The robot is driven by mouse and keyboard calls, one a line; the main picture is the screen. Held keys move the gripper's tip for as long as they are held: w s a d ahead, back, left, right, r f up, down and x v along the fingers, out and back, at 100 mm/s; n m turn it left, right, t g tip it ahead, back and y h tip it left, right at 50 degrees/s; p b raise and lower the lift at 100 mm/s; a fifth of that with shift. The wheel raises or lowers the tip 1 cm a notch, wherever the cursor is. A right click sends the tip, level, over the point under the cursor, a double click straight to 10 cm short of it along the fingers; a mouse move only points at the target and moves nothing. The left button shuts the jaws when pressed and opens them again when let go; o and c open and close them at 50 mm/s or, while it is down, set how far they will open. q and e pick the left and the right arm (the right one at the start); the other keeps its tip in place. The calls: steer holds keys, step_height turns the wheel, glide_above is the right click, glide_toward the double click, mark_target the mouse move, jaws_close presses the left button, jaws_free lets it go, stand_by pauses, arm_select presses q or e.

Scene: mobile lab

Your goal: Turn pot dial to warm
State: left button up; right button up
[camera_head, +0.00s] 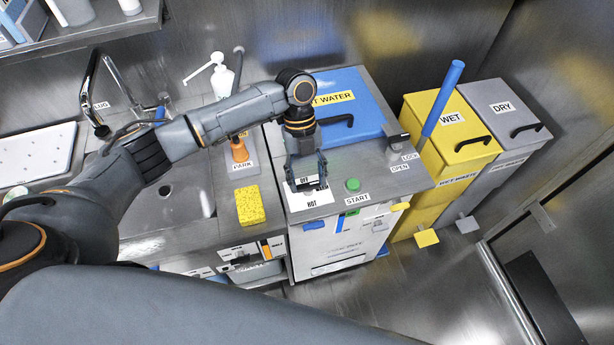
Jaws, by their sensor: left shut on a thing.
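The pot is the blue-lidded unit labelled "...T WATER" (357,104) to the right of the sink. Its dial sits on the steel front ledge, on a white plate (293,197) with "OFF" and "HOT" labels. My left gripper (308,184) points down over the plate and is shut on the dial. The fingers hide most of the dial, so its exact pointing direction and any "warm" label cannot be made out. My right gripper is not in view.
A green START button (352,184) is close to the right of the gripper. A lock switch (397,142) is farther right. A yellow sponge (249,205) and the sink (175,195) lie left. Yellow (452,150) and grey (507,112) waste bins stand right.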

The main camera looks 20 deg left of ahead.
arm_select(q)
steer(key=o, duration=1.2)
steer(key=shift+c, duration=0.2)
steer(key=v, duration=1.2)
steer(key=shift+d, duration=0.1)
